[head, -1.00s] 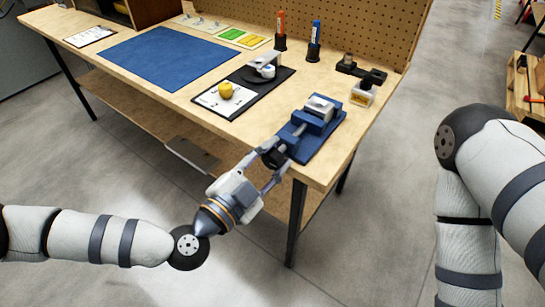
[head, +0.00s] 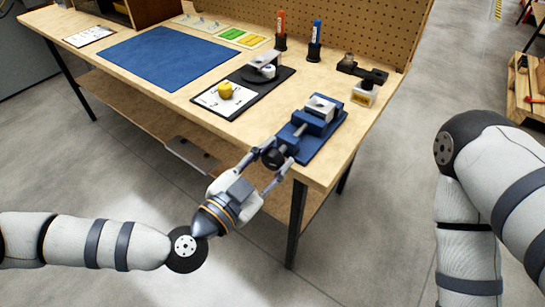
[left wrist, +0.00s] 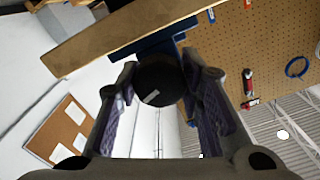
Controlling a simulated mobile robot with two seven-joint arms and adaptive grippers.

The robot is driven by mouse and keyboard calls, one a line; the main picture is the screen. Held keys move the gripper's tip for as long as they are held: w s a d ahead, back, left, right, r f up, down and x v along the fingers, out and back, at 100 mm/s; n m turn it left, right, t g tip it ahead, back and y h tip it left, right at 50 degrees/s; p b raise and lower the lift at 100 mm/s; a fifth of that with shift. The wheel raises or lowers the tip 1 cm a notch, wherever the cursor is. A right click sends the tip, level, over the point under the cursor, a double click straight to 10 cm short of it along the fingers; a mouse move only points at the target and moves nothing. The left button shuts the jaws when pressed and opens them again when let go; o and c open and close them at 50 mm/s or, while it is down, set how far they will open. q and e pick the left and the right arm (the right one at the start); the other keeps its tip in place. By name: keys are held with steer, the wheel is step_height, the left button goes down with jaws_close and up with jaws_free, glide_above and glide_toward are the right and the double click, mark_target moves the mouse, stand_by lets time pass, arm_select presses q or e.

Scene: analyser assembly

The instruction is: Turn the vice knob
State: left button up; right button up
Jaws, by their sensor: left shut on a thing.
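The blue vice (head: 312,130) sits at the front right corner of the workbench, with a pale part (head: 320,105) between its jaws. Its round black knob (head: 272,158) faces the bench's front edge. My left gripper (head: 268,162) is shut on the knob, one finger on each side. In the left wrist view the knob (left wrist: 160,80) fills the space between the two fingers and bears a pale mark on its face. My right gripper is out of view; only my right arm shows at the right.
A pegboard (head: 350,30) closes the back. Floor in front is clear.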

arm_select(q)
steer(key=o, duration=1.2)
steer(key=shift+c, duration=0.2)
steer(key=shift+s, duration=0.1)
steer(key=v, duration=1.1)
steer(key=shift+s+a, duration=0.25)
steer(key=shift+s, duration=0.05)
